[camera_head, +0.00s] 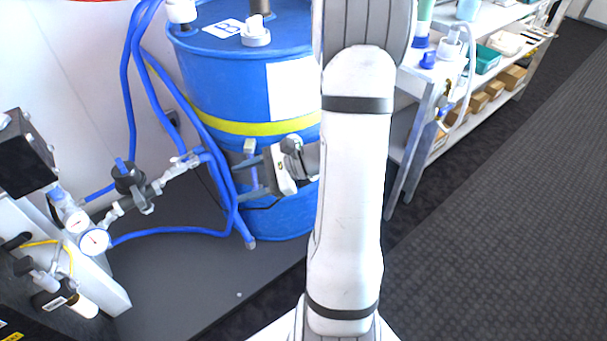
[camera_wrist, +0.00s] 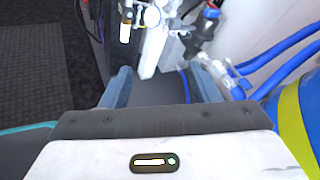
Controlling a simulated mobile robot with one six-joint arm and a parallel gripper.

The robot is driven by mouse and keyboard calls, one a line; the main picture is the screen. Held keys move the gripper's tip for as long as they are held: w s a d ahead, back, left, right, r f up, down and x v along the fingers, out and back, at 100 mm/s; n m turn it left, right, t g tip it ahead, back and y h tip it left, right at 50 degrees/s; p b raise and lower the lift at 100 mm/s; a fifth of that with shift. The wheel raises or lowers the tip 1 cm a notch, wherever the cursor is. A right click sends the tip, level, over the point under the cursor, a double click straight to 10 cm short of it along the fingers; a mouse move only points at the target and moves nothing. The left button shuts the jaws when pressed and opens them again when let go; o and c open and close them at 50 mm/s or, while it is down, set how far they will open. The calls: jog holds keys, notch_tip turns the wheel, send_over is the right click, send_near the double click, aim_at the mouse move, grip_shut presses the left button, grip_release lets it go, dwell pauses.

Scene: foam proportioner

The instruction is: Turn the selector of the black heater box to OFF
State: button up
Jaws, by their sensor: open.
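A black box (camera_head: 25,165) sits high on the pale stand at the left edge of the head view. A second dark body with a yellow label (camera_head: 12,332) is cut off at the lower left corner. I cannot tell which is the heater box, and no selector can be made out. In the wrist view a dark upright panel (camera_wrist: 96,30) stands at the top, left of centre. My gripper (camera_head: 249,172) is open and empty in front of the blue drum, with its fingers pointing left. In the wrist view its two fingers (camera_wrist: 162,85) are spread, apart from everything.
A blue drum (camera_head: 215,75) with a yellow band stands just behind my gripper. Blue hoses (camera_head: 128,85) and a valve line with gauges (camera_head: 95,240) lie to the left. A stocked shelf (camera_head: 480,100) is at the right. Dark floor between drum and stand is mostly clear.

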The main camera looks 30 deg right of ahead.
jog(key=d+f+m+t+h+b, duration=1.05)
jog(key=d+f+m, duration=0.75)
jog(key=d+f, duration=0.65)
jog(key=w+d+r+h, duration=0.1)
jog(key=w+h, duration=0.2)
jog(key=w, duration=0.4)
jog(key=shift+w+d+r+t+p, duration=0.3)
jog(key=shift+t+p, duration=0.05)
jog(key=shift+t, duration=0.1)
jog(key=shift+c, duration=0.4)
